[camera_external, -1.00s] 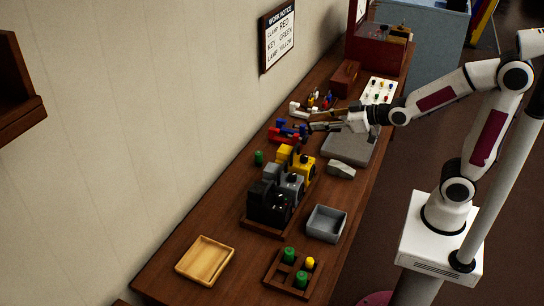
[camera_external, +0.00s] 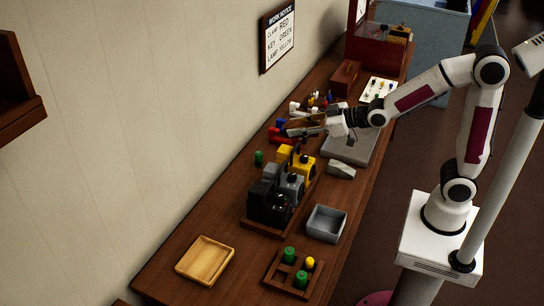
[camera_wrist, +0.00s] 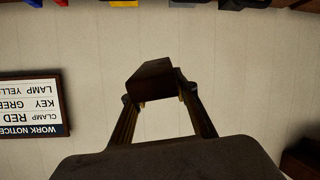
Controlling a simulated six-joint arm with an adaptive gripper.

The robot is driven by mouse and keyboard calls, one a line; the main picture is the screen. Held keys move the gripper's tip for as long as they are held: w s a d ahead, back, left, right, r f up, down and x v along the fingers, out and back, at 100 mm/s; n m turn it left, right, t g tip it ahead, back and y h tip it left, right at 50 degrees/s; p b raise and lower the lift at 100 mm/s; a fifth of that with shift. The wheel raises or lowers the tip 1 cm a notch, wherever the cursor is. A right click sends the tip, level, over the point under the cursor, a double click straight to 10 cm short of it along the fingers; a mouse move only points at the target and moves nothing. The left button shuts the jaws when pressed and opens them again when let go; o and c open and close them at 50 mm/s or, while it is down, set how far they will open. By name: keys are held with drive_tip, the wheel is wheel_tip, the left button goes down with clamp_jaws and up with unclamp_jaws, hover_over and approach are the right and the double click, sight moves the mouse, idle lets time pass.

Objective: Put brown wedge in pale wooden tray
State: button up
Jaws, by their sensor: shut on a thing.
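The brown wedge (camera_wrist: 152,78) is between the fingertips of my gripper (camera_wrist: 155,92) in the wrist view, off the table with the wall behind it. My gripper is shut on it. In the external view my gripper (camera_external: 292,129) is over the far half of the workbench, beside the red and blue clamp-like things, and the wedge is hard to make out there. The pale wooden tray (camera_external: 205,261) lies empty at the near left end of the bench, well away from my gripper.
Black, grey and yellow machines (camera_external: 270,200) stand between my gripper and the tray. A grey bin (camera_external: 326,224) and a brown rack (camera_external: 270,275) with green and yellow pieces are to the right of the tray. The wall with a notice (camera_external: 277,36) borders the bench's left side.

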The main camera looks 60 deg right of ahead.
drive_tip(key=w+a+f+n+y, duration=0.1)
drive_tip(key=w+a+f, duration=0.15)
drive_tip(key=a, duration=0.35)
drive_tip(key=w+a+f+n+y, duration=0.1)
drive_tip(key=w+a+y, duration=0.1)
drive_tip(key=w+a, duration=0.3)
drive_tip(key=w+a+f+n+y, duration=0.1)
drive_tip(key=w+a+f, duration=0.1)
drive_tip(key=a, duration=0.6)
drive_tip(key=w+a+f+n+g+y, duration=0.1)
drive_tip(key=a+f, duration=0.3)
drive_tip(key=a, duration=0.5)
drive_tip(key=a+f+n+g+y, duration=0.1)
drive_tip(key=a+f, duration=0.3)
drive_tip(key=a, duration=0.5)
drive_tip(key=shift+w+f+n, duration=0.35)
drive_tip(key=shift+n, duration=0.15)
drive_tip(key=shift+f, duration=0.1)
drive_tip(key=shift+f, duration=2.4)
drive_tip(key=shift+f, duration=0.1)
drive_tip(key=shift+f, duration=2.2)
drive_tip(key=shift+f, duration=0.25)
